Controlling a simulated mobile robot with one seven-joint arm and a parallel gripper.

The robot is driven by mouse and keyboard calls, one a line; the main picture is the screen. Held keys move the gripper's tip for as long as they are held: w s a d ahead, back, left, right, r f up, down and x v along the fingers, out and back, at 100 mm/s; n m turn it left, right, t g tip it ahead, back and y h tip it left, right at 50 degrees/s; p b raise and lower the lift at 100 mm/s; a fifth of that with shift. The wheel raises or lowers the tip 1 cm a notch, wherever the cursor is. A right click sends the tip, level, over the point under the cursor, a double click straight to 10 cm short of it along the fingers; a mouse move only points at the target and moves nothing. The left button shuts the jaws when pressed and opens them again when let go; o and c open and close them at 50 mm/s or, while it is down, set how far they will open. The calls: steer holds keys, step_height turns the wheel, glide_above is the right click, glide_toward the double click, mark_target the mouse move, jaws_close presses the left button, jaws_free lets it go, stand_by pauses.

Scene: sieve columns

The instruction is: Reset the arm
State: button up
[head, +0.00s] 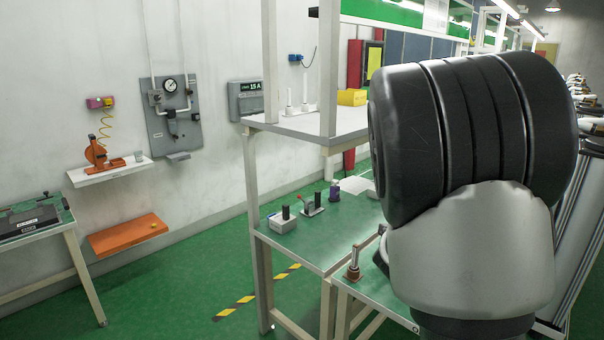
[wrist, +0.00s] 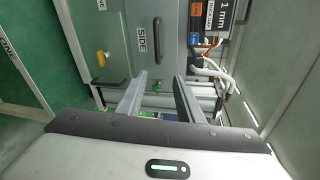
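My gripper (wrist: 160,80) shows in the wrist view with its two grey fingers apart and nothing between them. Beyond the fingertips is a grey-green cabinet or machine front (wrist: 170,40) marked "SIDE". I cannot tell how far the fingers are from it. In the head view a large black and grey link of my own arm fills the right foreground. My gripper is not visible there.
A green-topped workbench (head: 320,240) with small devices stands at centre, beside my arm. A white shelf (head: 110,171) and an orange shelf (head: 128,236) are on the left wall. Green floor (head: 170,290) is open at left. Cables and hoses (wrist: 212,70) run near the fingers' right.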

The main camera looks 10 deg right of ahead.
steer(key=s+a+r+m+g+y+p, duration=0.2)
steer(key=s+a+m+g, duration=0.1)
steer(key=s+m, duration=0.8)
steer(key=s+a+r+m+g+y+p, duration=0.2)
steer(key=s+a+m+g+y, duration=0.3)
steer(key=m, duration=0.9)
steer(key=s+a+r+m+t+y+p, duration=0.1)
steer(key=s+a+r+m+t+y, duration=0.1)
steer(key=a+m, duration=0.6)
steer(key=s+a+r+m+t+y+p, duration=0.1)
steer(key=s+a+m+y, duration=0.3)
steer(key=a, duration=0.7)
steer(key=s+r+m+t, duration=0.1)
steer(key=s+m, duration=0.1)
steer(key=m, duration=0.2)
steer(key=shift+a+r+t, duration=0.15)
steer(key=shift+t, duration=0.15)
steer(key=shift+s, duration=0.1)
